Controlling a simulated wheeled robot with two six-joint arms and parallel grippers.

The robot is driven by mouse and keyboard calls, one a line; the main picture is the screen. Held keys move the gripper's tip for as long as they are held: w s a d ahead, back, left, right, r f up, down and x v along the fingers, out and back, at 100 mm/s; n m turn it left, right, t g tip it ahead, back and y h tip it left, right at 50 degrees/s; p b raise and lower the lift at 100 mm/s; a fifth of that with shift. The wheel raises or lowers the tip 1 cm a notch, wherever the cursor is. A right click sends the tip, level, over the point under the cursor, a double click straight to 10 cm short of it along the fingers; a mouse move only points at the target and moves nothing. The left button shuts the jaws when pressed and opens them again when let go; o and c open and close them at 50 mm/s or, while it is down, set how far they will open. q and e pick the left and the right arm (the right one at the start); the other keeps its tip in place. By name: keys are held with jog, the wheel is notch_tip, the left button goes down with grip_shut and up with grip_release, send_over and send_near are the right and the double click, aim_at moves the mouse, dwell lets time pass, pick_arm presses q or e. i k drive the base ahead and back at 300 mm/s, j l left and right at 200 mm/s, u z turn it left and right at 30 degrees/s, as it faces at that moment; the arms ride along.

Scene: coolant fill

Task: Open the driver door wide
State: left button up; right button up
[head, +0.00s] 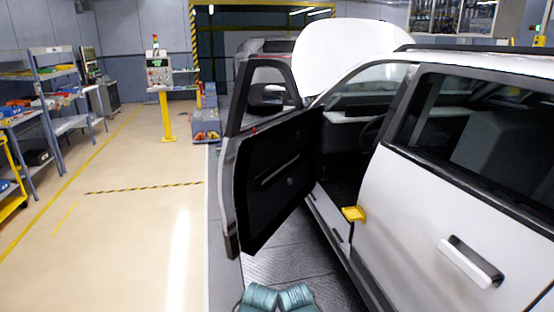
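The driver door (270,170) of the white car (420,190) stands open, swung well out from the body toward the left. Its dark inner panel, with a pull handle, faces the car, and its window frame rises above it. The front door opening (335,185) shows a dark interior and part of the steering wheel. How close the door is to its full swing I cannot tell. Neither of my grippers shows; only teal parts, apparently of my own arms, reach in at the bottom middle, apart from the door.
A yellow piece (353,214) sits at the rear edge of the door opening. The hood (345,50) is raised. A yellow-posted control panel (160,75) and shelves (55,85) stand left. The floor (130,230) left of the door is clear.

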aim_at(257, 159)
jog(key=i+j+z, duration=0.1)
jog(key=j, duration=0.25)
jog(key=i+j+z, duration=0.1)
jog(key=i+j, duration=0.3)
jog(key=j, duration=0.3)
jog(key=i+j+z, duration=0.15)
jog(key=j, duration=0.2)
jog(key=i+j+z, duration=0.1)
jog(key=j, duration=0.3)
jog(key=i+j+z, duration=0.2)
jog(key=j+z, duration=0.15)
jog(key=j, duration=0.8)
jog(key=j+z, duration=0.35)
jog(key=j, duration=0.85)
jog(key=j+z, duration=0.35)
jog(key=j, duration=1.65)
jog(key=i+l+z, duration=0.1)
jog(key=l, duration=0.7)
jog(key=i+l+z, duration=0.15)
jog(key=l, duration=0.25)
jog(key=i+l+z, duration=0.1)
jog(key=l, duration=0.3)
jog(key=i+l, duration=0.15)
jog(key=l, duration=0.25)
jog(key=z, duration=0.05)
